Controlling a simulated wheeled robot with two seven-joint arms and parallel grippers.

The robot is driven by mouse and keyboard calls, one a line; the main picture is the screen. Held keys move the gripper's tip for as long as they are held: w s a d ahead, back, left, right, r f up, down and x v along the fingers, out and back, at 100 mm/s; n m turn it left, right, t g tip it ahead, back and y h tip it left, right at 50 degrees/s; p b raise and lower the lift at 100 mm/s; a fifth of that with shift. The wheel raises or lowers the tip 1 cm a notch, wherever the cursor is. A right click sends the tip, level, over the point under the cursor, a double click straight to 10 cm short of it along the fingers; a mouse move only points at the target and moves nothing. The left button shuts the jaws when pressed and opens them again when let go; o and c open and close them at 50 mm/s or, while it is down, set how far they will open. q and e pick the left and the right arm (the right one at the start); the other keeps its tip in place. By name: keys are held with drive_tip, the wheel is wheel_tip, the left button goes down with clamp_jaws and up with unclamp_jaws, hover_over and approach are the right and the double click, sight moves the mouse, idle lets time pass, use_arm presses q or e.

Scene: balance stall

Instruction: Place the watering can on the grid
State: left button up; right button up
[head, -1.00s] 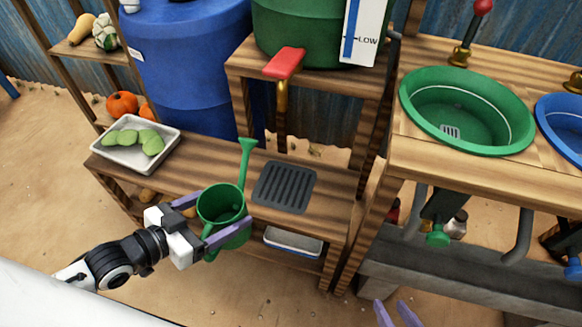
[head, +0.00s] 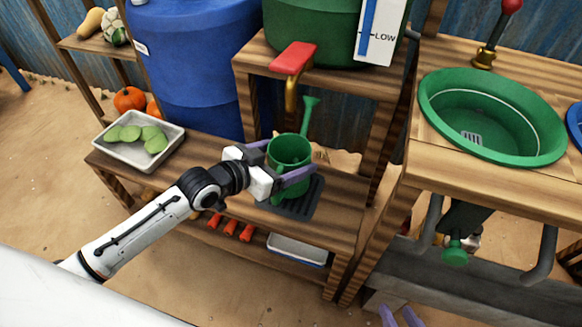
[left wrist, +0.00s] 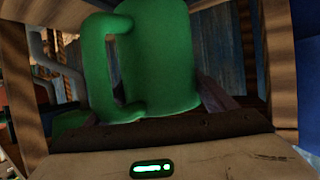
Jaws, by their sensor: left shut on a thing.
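A green watering can (head: 291,152) with a long spout is held upright by my left gripper (head: 281,166), whose purple fingers are shut around its body. The can also fills the upper middle of the left wrist view (left wrist: 157,60), with its handle towards the camera. The dark grey slatted grid (head: 303,207) lies on the wooden bench below and is partly hidden by the can and gripper. In the head view the can overlaps the grid; I cannot tell whether it touches it. My right gripper (head: 402,316) shows only its purple fingertips, apart and empty, at the bottom edge.
A red-handled tap (head: 292,62) on the green barrel (head: 300,30) hangs just behind the can. A white tray with green vegetables (head: 172,147) stands on the bench's left. A green basin (head: 440,100) sits on the counter at right.

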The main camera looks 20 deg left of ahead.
use_arm(q)
drive_tip(key=shift+w+d, duration=0.15)
drive_tip(key=shift+w, duration=0.15)
wheel_tip(320, 180, down, 4)
drive_tip(key=shift+r+b, duration=0.2)
drive_tip(key=shift+b, duration=0.65)
drive_tip(key=shift+r, duration=0.1)
drive_tip(key=shift+f, duration=0.2)
drive_tip(key=o, duration=1.2)
drive_tip(key=shift+c, duration=0.2)
use_arm(e)
drive_tip(key=shift+w+a+f, duration=0.1)
drive_tip(key=shift+a+f, duration=0.1)
drive_tip(key=shift+f, duration=0.15)
